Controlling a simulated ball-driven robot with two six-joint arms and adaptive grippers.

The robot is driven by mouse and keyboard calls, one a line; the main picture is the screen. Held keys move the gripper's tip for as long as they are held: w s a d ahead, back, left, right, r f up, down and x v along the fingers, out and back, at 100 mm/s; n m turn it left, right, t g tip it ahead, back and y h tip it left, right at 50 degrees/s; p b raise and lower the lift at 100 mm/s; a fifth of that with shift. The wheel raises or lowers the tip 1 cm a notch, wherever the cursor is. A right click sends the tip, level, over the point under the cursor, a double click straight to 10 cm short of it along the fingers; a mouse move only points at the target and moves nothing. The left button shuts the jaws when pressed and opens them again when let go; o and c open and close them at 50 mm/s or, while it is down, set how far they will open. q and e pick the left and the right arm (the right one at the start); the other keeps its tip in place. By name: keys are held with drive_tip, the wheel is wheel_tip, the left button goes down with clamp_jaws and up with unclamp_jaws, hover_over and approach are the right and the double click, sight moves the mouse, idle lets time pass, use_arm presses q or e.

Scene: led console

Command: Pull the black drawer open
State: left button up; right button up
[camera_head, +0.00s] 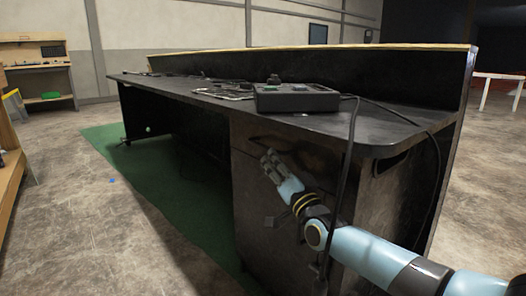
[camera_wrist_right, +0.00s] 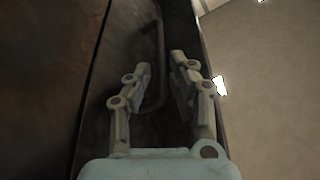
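The black drawer (camera_head: 316,162) is in the cabinet under the right end of the black desk. Its front looks closed, though dark edges make this hard to judge. In the right wrist view the dark drawer front (camera_wrist_right: 125,45) has a slim dark bar handle (camera_wrist_right: 158,38). My right gripper (camera_head: 268,157) is in front of the upper part of the cabinet. In the wrist view my right gripper (camera_wrist_right: 161,63) is open, with one finger on each side of the handle's line. Whether the fingers touch the handle is unclear. My left gripper is out of view.
A dark console box (camera_head: 297,98) with knobs sits on the black desktop (camera_head: 190,90), with cables hanging over the front edge near my right arm. A green mat (camera_head: 150,190) lies on the floor to the left. The concrete floor (camera_head: 90,240) there is mostly clear.

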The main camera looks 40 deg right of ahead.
sight(263, 147)
drive_tip(key=b+x, duration=0.1)
drive_tip(key=x, duration=0.5)
drive_tip(key=shift+f+b, duration=0.2)
drive_tip(key=shift+b, duration=0.15)
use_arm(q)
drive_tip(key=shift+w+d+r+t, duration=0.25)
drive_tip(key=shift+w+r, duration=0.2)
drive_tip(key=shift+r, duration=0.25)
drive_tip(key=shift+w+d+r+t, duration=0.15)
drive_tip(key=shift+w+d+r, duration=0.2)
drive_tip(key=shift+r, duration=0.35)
use_arm(e)
drive_tip(key=shift+w+r, duration=0.3)
drive_tip(key=shift+w, duration=0.25)
clamp_jaws()
